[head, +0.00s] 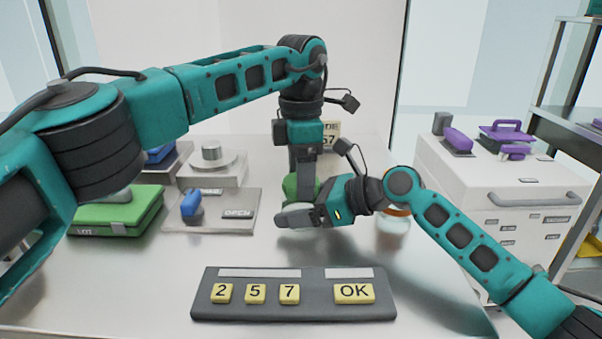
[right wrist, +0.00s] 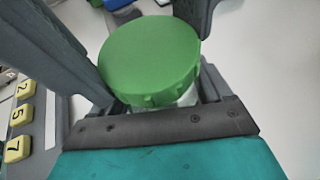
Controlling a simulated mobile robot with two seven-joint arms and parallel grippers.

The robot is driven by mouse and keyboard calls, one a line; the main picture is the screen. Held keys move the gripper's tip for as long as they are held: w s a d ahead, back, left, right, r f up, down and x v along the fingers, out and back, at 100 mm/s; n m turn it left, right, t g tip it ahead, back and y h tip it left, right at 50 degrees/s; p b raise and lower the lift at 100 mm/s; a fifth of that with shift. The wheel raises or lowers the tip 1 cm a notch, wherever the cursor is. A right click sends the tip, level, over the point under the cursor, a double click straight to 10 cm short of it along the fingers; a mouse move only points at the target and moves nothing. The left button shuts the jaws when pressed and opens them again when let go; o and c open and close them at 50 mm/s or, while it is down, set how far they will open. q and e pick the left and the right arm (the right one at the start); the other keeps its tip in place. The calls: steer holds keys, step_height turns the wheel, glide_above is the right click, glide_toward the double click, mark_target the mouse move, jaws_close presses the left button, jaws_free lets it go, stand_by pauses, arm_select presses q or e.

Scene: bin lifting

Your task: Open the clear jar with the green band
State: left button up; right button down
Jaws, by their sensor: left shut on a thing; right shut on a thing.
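The clear jar (head: 294,208) stands on the table in the middle of the head view, mostly hidden by my grippers. A green lid (head: 290,187) is at its top; the lid also shows in the right wrist view (right wrist: 150,52), with a strip of clear jar (right wrist: 185,97) under it. My left gripper (head: 304,182) points straight down and is shut on the lid, its fingers at the lid's sides. My right gripper (head: 293,216) reaches in level from the right and is shut on the jar's body. I cannot tell whether lid and jar are apart.
A jar with an orange band (head: 393,222) stands close behind my right forearm. A keypad (head: 293,308) lies in front. A panel with a blue knob (head: 190,203) and a green box (head: 118,212) are at left. A white cabinet (head: 500,185) is at right.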

arm_select(q)
steer(key=o, duration=1.2)
steer(key=shift+c, duration=0.2)
step_height(320, 180, up, 4)
steer(key=shift+r, duration=0.25)
steer(key=shift+r+m, duration=1.1)
steer(key=shift+r, duration=0.55)
steer(key=shift+c, duration=0.4)
steer(key=shift+f, duration=3.95)
